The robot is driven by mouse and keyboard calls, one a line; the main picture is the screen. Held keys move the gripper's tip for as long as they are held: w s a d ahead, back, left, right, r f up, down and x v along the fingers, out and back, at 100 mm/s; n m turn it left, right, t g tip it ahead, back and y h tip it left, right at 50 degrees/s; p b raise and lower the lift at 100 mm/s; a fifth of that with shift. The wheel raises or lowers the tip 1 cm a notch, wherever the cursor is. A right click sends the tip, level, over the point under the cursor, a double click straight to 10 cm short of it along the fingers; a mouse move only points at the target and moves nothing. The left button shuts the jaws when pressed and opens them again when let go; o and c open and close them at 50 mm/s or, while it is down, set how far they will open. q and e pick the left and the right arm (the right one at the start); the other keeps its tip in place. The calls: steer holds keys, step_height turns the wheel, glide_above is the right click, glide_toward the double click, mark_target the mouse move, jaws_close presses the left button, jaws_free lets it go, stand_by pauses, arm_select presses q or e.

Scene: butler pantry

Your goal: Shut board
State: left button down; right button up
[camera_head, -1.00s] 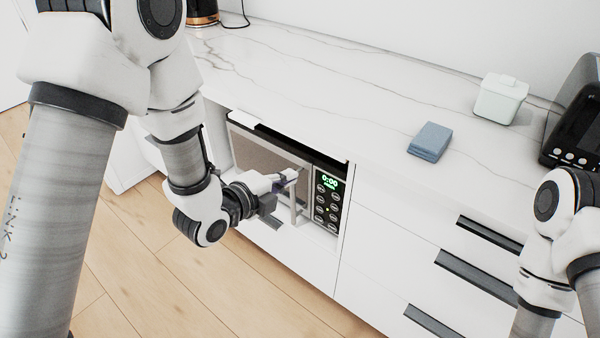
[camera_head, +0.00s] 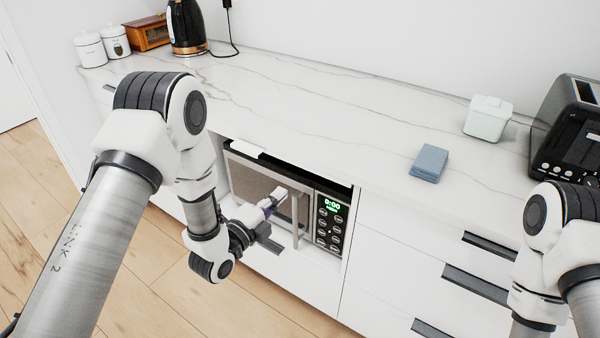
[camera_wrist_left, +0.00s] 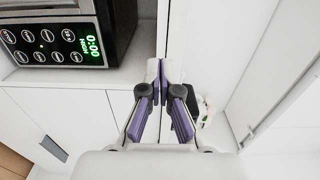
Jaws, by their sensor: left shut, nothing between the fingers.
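The microwave (camera_head: 333,222) sits in a niche under the counter, its green display reading 0:00. Its grey door (camera_head: 250,182) looks close to the front but slightly ajar at the handle side; the exact gap is hard to tell. The upright handle (camera_head: 297,222) is by the control panel. My left gripper (camera_head: 279,195) is shut and empty, its tips in front of the door just left of the handle; contact cannot be told. In the left wrist view its closed fingers (camera_wrist_left: 160,75) show beside the control panel (camera_wrist_left: 50,42). My right gripper is out of view.
The marble counter (camera_head: 300,105) above holds a blue block (camera_head: 429,163), a pale lidded box (camera_head: 487,118), a black toaster (camera_head: 568,130) and a kettle (camera_head: 187,28). Drawers with dark handles (camera_head: 480,285) are right of the microwave. Floor (camera_head: 165,265) is clear at left.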

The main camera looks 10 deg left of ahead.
mark_target(306, 167)
arm_select(q)
steer(key=p+x, duration=0.1)
steer(key=x, duration=0.7)
steer(key=shift+w+d, duration=0.2)
steer(key=shift+w, duration=0.6)
steer(key=shift+d, duration=0.15)
steer(key=shift+b+x, duration=0.7)
steer(key=shift+x, duration=0.4)
steer(key=shift+r, duration=0.2)
steer(key=shift+s, duration=0.1)
